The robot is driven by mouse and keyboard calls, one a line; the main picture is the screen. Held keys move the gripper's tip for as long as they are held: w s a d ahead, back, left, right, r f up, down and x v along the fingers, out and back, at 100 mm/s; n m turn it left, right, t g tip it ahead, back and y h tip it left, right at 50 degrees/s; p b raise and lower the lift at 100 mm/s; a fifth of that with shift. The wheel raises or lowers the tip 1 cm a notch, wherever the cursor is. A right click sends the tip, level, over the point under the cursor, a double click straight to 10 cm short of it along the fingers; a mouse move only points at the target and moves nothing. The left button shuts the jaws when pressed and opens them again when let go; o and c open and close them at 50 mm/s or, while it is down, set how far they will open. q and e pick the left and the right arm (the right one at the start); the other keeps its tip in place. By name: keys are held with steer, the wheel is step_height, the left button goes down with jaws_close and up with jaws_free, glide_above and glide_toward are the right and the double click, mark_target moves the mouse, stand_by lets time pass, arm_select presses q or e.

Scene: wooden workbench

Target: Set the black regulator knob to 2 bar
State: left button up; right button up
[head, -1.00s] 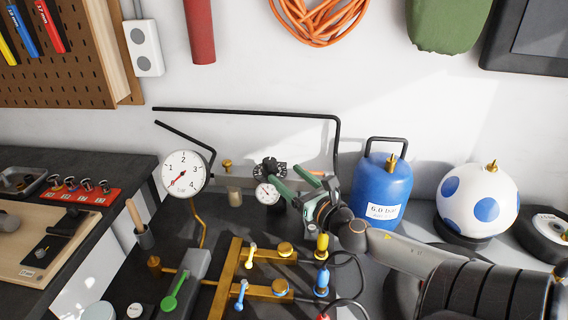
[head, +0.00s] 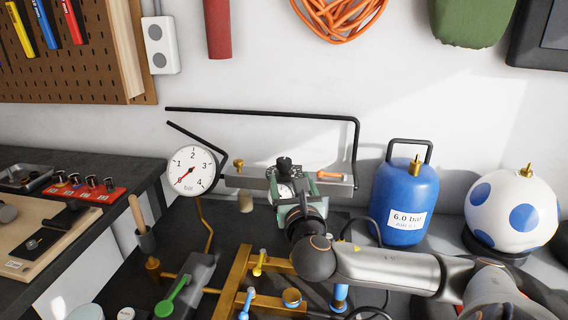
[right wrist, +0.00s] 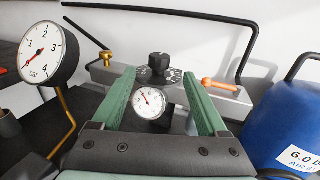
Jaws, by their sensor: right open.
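The black regulator knob (head: 284,163) stands on a pale block at the back of the bench, above a dial plate with white marks. The right wrist view also shows the knob (right wrist: 158,61). A small round gauge (right wrist: 149,103) sits on the regulator's front. My right gripper (head: 291,180) is in front of the regulator, open, with its green fingers either side of knob and small gauge in the right wrist view. I see no contact with the knob. The small gauge's reading is too small to tell. My left gripper is not in view.
A large bar gauge (head: 190,170), its red needle pointing lower left, stands left of the regulator. An orange-handled lever (right wrist: 219,85) is at its right. A blue 6.0 bar tank (head: 405,195) stands further right. Brass pipes with valves (head: 235,280) lie in front.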

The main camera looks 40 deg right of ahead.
mark_target(286, 164)
steer(key=x, duration=1)
steer(key=shift+s, duration=0.1)
jaws_close()
stand_by(0.3)
